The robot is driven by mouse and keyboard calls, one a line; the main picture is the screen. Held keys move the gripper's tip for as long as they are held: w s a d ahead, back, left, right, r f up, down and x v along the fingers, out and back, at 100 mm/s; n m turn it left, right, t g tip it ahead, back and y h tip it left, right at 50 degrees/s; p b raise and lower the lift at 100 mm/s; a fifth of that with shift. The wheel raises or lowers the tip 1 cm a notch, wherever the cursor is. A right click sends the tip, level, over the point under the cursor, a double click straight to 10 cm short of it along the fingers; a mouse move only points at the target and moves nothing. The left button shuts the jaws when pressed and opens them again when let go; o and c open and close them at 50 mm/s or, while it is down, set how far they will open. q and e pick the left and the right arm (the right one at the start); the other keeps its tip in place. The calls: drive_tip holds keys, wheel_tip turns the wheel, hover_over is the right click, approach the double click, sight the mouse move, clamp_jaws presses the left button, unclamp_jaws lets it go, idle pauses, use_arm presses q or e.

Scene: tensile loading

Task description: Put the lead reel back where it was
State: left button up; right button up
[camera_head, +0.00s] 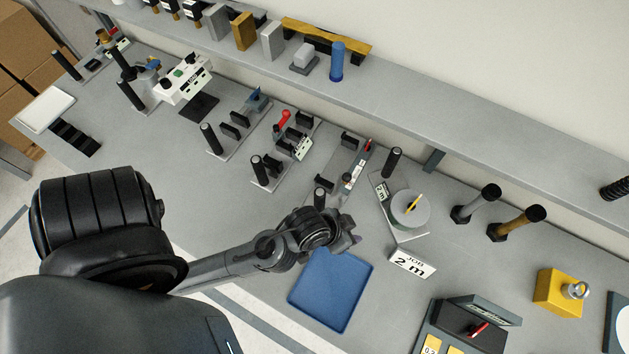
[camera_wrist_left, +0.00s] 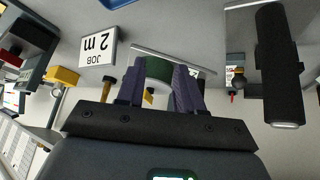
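A round grey reel-like disc (camera_head: 404,212) with a yellow piece on top rests on a pale plate (camera_head: 408,236) right of centre. I cannot be sure it is the lead reel. In the left wrist view, which is upside down, a green-sided round thing (camera_wrist_left: 158,69), seemingly this disc, shows between the fingers but beyond them. My left gripper (camera_head: 352,234) is over the far edge of the blue tray, left of the disc and apart from it. Its purple fingers (camera_wrist_left: 160,95) are open and nothing is seen held. My right gripper is not in view.
A blue tray (camera_head: 331,290) lies at the front edge. A black upright handle (camera_head: 319,198) stands close behind my left gripper, large in the wrist view (camera_wrist_left: 276,65). A "JOB 2 m" sign (camera_head: 412,262) stands before the plate. Several fixtures fill the bench at left.

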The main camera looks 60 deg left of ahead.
use_arm(q)
drive_tip(key=s+a+m+g+y, duration=0.1)
drive_tip(key=s+a+g, duration=0.2)
drive_tip(key=s, duration=0.4)
drive_tip(key=shift+s+a+r, duration=0.4)
drive_tip(key=shift+a+r, duration=0.05)
drive_tip(key=shift+a, duration=0.35)
wheel_tip(320, 180, up, 20)
drive_tip(key=p, duration=1.9)
drive_tip(key=shift+p, duration=0.35)
drive_tip(key=shift+f, duration=0.1)
